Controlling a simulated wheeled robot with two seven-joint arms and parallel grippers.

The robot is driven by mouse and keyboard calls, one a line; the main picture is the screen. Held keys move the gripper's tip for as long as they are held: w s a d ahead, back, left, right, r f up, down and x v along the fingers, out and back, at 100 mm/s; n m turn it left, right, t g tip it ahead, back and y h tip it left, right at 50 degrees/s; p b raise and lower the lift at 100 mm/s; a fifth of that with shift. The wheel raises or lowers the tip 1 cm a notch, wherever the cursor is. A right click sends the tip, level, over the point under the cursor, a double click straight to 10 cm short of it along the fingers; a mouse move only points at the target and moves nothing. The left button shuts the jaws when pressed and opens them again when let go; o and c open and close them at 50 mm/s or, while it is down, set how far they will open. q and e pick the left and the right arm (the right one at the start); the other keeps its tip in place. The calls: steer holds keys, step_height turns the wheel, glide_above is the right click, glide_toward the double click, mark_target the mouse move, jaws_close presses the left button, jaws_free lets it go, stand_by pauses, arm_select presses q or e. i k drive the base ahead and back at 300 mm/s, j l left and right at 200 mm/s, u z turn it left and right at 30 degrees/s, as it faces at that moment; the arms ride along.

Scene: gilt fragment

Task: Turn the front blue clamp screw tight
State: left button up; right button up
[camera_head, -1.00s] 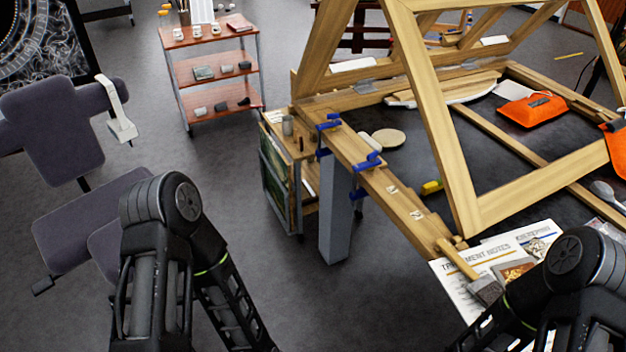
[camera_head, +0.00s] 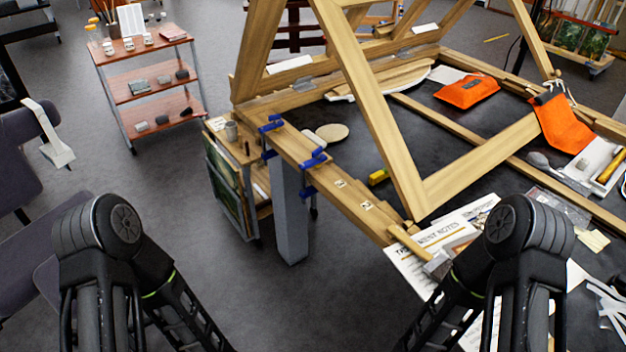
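Two blue clamps grip the left wooden rail of the workbench (camera_head: 358,196). The nearer, front blue clamp (camera_head: 314,159) lies across the rail top, and its blue lower part (camera_head: 308,192) shows below the rail edge. The farther blue clamp (camera_head: 270,125) sits further back on the same rail. How tight the front screw is cannot be told at this size. My two arms come in at the bottom left and bottom right. Both forearms run down out of the picture, so neither gripper shows. Neither visible arm part touches a clamp.
A grey table leg (camera_head: 290,215) and a low wooden cart (camera_head: 232,190) stand below the clamps. A red-shelved trolley (camera_head: 148,85) is at back left, a dark chair (camera_head: 20,150) at left. A printed sheet (camera_head: 425,258) lies on the near bench corner. Floor before the clamps is clear.

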mark_target(315, 154)
steer(key=i+j, duration=0.15)
steer(key=j, duration=0.25)
steer(key=i+j, duration=0.1)
steer(key=j, duration=0.25)
steer(key=i+j, duration=0.15)
steer(key=j, duration=0.25)
steer(key=i+j, duration=0.15)
steer(key=j, duration=0.25)
steer(key=z, duration=1.85)
